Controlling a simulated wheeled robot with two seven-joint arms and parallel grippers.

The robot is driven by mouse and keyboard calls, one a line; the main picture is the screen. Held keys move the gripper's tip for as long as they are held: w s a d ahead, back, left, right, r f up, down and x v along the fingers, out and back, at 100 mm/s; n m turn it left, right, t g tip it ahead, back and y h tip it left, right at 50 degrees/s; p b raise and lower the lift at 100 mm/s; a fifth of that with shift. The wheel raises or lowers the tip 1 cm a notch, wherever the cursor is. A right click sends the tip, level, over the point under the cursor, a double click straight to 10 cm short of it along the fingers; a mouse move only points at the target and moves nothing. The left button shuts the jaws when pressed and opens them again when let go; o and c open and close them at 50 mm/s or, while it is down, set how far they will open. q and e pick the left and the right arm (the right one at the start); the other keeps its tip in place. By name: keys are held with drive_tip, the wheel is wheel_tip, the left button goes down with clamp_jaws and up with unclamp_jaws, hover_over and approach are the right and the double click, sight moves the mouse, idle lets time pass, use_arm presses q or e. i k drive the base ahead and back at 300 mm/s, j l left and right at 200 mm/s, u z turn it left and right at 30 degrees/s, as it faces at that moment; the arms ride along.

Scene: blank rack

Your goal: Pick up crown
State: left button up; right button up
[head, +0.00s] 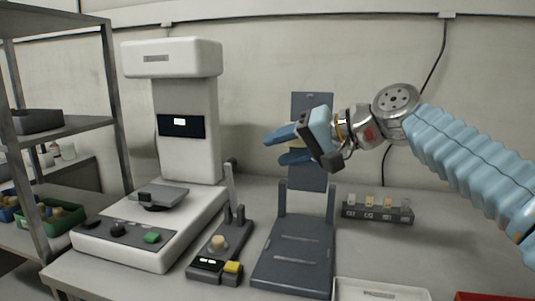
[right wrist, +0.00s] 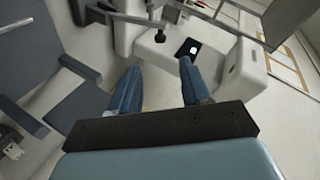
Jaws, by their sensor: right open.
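No object is clearly recognisable as a crown. A small tan piece (head: 218,242) sits on a dark device with a small display and a yellow button, in the lower middle of the head view; I cannot tell whether it is the crown. My right gripper (head: 280,146) is raised in front of the back wall, pointing left, above and to the right of that piece. Its blue fingers are apart with nothing between them, as the right wrist view (right wrist: 158,78) also shows. My left gripper is not in view.
A white machine (head: 186,130) with a display stands at left on the bench. A dark stand (head: 292,255) is at centre. A dark rack (head: 378,214) with several small blocks is behind right, a white tray (head: 382,288) in front. Metal shelving (head: 75,130) borders the left.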

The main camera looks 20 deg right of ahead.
sight(218, 241)
drive_tip(key=k, duration=1.5)
